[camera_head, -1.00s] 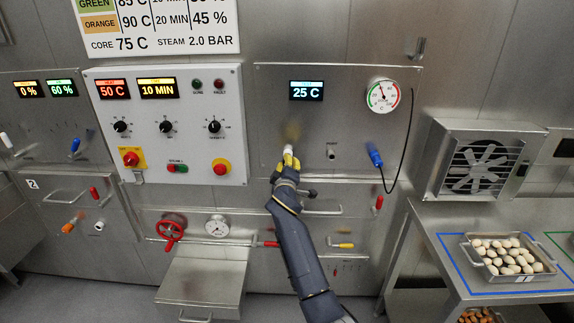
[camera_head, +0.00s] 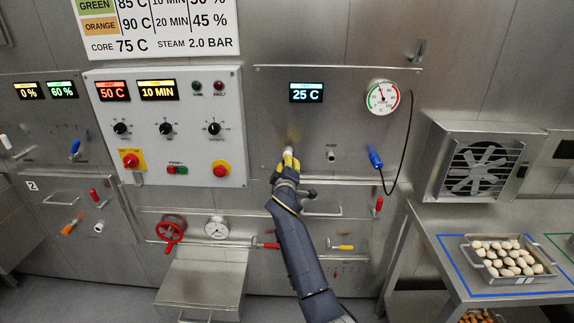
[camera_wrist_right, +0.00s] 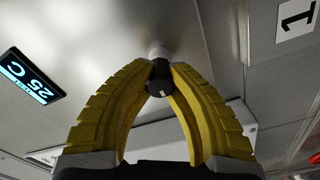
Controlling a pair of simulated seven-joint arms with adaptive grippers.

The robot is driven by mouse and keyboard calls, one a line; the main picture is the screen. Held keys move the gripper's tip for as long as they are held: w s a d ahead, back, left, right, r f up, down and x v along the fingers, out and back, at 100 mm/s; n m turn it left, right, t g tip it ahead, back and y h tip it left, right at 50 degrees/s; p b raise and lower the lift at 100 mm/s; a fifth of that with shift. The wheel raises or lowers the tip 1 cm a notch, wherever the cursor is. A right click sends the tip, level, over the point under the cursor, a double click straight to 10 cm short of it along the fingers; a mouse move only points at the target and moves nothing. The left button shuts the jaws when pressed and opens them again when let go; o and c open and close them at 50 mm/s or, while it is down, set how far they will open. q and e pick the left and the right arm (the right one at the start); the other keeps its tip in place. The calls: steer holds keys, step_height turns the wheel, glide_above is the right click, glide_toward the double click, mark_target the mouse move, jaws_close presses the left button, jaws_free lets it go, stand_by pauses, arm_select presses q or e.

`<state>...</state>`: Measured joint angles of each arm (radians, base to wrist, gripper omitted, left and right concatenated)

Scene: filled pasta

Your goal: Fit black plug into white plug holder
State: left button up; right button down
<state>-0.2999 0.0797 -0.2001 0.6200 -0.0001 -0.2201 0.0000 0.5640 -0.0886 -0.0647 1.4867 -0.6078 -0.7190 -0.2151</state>
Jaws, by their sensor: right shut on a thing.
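My right gripper (camera_head: 288,160) is up against the steel panel under the 25 C display, its yellow fingers closed. In the right wrist view, the fingertips (camera_wrist_right: 160,72) are shut on the black plug (camera_wrist_right: 160,84), whose round end faces the camera. The white plug holder (camera_wrist_right: 158,51), a pale cylinder, is right behind the plug, in line with it. They look close to touching or partly joined; the fingers hide how deep the plug sits. In the head view a small pale tip (camera_head: 288,149) shows above the fingers. My left gripper is not in view.
A grey socket (camera_head: 331,155) is just right of the gripper. A blue plug (camera_head: 375,158) on a black cable is further right, below a gauge (camera_head: 382,97). The white control box (camera_head: 165,125) is left. A metal handle (camera_head: 322,206) sticks out below.

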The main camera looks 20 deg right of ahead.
steer(key=shift+r, duration=0.1)
steer(key=c, duration=1)
jaws_free()
steer(key=shift+w, duration=0.1)
stand_by(0.3)
steer(key=v, duration=0.7)
stand_by(0.6)
